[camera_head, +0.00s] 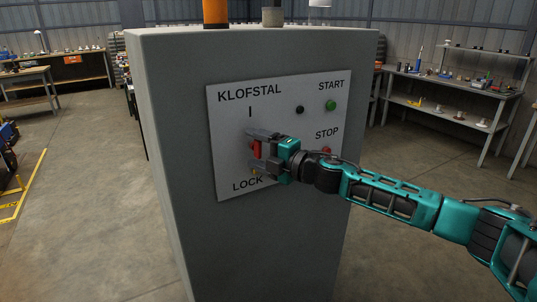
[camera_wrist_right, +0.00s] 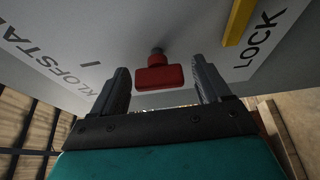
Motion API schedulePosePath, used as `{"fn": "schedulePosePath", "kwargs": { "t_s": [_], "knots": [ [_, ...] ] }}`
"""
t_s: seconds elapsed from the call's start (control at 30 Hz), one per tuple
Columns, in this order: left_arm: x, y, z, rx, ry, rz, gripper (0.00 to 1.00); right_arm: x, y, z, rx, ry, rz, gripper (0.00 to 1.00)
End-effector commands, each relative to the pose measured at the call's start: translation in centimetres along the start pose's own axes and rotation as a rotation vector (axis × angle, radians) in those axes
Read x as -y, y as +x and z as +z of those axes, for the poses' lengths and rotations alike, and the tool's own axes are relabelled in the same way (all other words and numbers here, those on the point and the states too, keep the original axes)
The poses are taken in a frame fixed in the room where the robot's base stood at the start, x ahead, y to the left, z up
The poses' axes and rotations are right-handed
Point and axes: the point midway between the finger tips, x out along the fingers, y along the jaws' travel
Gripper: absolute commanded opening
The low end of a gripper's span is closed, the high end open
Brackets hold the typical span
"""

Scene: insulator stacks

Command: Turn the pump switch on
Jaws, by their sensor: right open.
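The pump switch (camera_head: 256,149) is a red handle on the white panel (camera_head: 288,100) of a grey cabinet, between the "I" mark and the word "LOCK". In the right wrist view the red switch (camera_wrist_right: 159,76) sits on a dark shaft, between the two fingers and near their tips. My right gripper (camera_head: 257,151) is at the panel, open, with one finger above and one below the switch. In the wrist view its fingers (camera_wrist_right: 163,80) show gaps on both sides of the red handle. My left gripper is not in view.
A green START button (camera_head: 331,105), a black knob (camera_head: 300,110) and a red STOP button (camera_head: 327,151) are on the panel right of the switch. A yellow piece (camera_wrist_right: 239,22) stands beside the "LOCK" word. Workbenches stand behind, with open floor around the cabinet (camera_head: 262,240).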

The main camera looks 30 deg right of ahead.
Motion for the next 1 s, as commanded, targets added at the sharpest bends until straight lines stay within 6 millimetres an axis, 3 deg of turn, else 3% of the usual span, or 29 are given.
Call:
{"fn": "schedulePosePath", "kwargs": {
  "t_s": [0.5, 0.7, 1.0],
  "knots": [
    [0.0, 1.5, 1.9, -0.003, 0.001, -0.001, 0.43, 0.5, -7.9, -0.1, -0.001, -0.002, -0.006, 0.77],
    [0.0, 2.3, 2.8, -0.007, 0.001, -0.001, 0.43, 0.6, -10.3, -0.1, -0.002, -0.001, -0.006, 0.77],
    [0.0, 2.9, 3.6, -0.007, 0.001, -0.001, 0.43, 0.3, -12.2, 0.0, 0.0, 0.001, -0.003, 0.77]
  ]
}}
